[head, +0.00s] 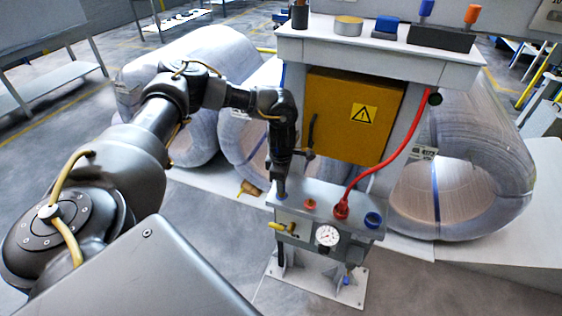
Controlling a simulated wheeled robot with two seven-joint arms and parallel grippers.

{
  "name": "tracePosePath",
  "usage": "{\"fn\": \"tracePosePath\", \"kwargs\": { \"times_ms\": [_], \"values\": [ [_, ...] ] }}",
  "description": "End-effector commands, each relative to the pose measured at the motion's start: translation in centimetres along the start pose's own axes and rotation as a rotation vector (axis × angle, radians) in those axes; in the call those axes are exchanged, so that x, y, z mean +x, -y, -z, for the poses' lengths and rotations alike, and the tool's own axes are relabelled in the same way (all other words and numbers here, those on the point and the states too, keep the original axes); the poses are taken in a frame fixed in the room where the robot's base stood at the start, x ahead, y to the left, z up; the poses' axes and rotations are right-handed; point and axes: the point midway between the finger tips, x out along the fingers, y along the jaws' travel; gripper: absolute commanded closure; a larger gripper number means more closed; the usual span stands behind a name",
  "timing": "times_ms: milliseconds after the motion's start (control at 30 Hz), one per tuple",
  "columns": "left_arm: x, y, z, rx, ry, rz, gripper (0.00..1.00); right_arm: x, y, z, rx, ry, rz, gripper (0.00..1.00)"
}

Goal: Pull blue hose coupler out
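The grey manifold block (325,208) stands on a post in front of the yellow cabinet. A small blue coupler part (282,195) shows at its left end, right under my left gripper (281,186). The gripper points down over it and hides most of it. Its fingers are too small and dark to tell whether they are shut on it. A blue-ringed port (373,219) sits at the block's right end. A red coupler (341,209) with a red hose (392,157) is seated beside it. My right gripper is not in view.
A red fitting (310,204), a yellow valve handle (283,227) and a pressure gauge (327,236) are close to my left gripper. The yellow cabinet (350,115) stands behind. Large wrapped coils (462,165) lie on both sides. Floor in front is clear.

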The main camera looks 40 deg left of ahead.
Motion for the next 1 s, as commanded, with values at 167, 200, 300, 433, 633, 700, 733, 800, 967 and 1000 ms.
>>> {"fn": "tracePosePath", "kwargs": {
  "times_ms": [167, 200, 300, 433, 633, 700, 733, 800, 967, 1000],
  "values": [
    [0.0, 0.0, 0.0, 0.0, 0.0, 0.0, 0.97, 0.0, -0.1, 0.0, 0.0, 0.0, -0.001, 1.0],
    [0.0, 0.0, 0.0, 0.0, 0.0, 0.0, 0.78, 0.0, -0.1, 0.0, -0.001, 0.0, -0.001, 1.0],
    [0.0, 0.0, 0.0, 0.0, 0.0, 0.0, 0.91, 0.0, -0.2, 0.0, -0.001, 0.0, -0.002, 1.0],
    [-0.1, 0.0, 0.0, 0.0, 0.0, 0.0, 1.0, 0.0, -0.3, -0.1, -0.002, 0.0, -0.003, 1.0],
    [-0.4, 0.0, 0.0, 0.0, 0.001, -0.001, 1.0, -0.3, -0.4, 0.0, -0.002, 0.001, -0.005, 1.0],
    [-0.7, 0.0, 0.0, 0.0, 0.001, -0.001, 1.0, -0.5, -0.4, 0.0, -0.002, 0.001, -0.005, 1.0],
    [-0.8, 0.0, 0.0, 0.0, 0.001, -0.001, 1.0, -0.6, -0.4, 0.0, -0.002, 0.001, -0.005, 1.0],
    [-1.2, -0.1, 0.0, 0.0, 0.002, -0.001, 1.0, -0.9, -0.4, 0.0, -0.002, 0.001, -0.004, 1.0],
    [-1.9, 0.0, -0.1, 0.0, 0.002, -0.001, 1.0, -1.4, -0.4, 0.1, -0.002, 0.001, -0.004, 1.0],
    [-2.0, 0.0, 0.0, 0.0, 0.002, -0.001, 1.0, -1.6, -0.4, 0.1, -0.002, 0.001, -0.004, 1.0]
  ]
}}
